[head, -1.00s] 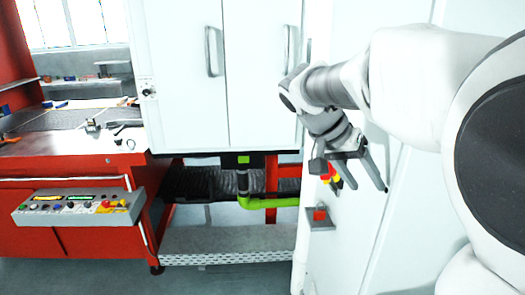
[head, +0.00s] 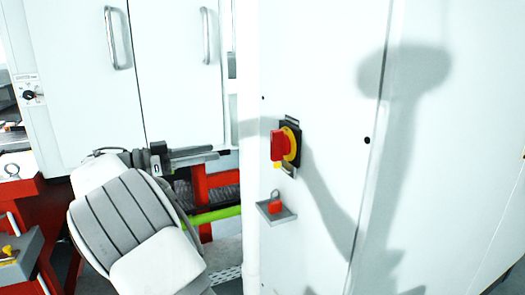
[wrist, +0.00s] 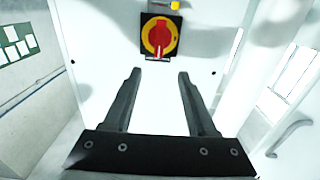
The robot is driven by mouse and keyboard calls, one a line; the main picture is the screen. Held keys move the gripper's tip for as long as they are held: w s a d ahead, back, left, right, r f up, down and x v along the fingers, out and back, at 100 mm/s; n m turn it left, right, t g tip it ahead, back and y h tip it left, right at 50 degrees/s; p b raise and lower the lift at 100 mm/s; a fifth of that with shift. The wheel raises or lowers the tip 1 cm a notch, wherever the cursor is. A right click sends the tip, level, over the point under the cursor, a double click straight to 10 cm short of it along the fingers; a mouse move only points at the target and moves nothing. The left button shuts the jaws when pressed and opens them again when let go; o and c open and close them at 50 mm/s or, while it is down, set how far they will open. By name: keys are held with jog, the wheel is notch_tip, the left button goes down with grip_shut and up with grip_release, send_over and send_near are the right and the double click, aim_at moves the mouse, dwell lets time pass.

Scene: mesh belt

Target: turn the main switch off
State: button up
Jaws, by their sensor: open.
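The main switch is a red rotary handle (head: 278,146) on a yellow disc with a black plate, on the white cabinet side. In the wrist view the red handle (wrist: 159,35) stands upright on its yellow disc, with a pale mark at its lower end. My gripper (head: 214,154) is left of the switch in the head view, apart from it, its fingers pointing right. In the wrist view my gripper (wrist: 159,74) is open and empty, with the switch beyond and above the fingertips. The head view shows the fingers edge-on and partly overlapping.
A red padlock (head: 275,205) sits on a small grey shelf (head: 279,217) below the switch. White cabinet doors with handles (head: 206,36) stand at the left. A green pipe (head: 213,214) runs low behind my arm. The panel right of the switch is clear.

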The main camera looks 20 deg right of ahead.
aim_at(272, 142)
jog(key=d+b, duration=0.2)
jog(key=d, duration=1.5)
jog(key=shift+w+d, duration=0.2)
grip_shut()
